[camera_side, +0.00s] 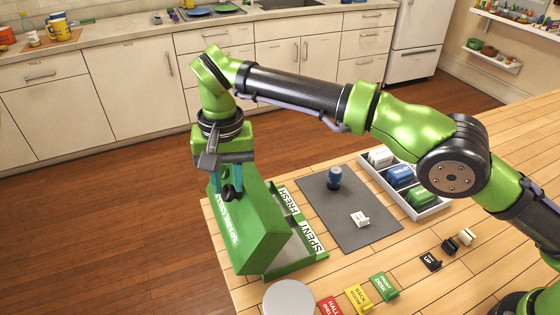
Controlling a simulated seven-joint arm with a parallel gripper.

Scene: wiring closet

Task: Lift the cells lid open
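Part of the pale interior shows to the right of the lid. My gripper (230,190) points down at the lid's far end. Its two teal fingers are on either side of the lid's black handle (233,194) and appear closed on it. The exact finger contact is partly hidden.
A white sorting tray (434,211) lies beyond. Coloured label blocks (384,286) and a grey disc (289,298) lie near the front.

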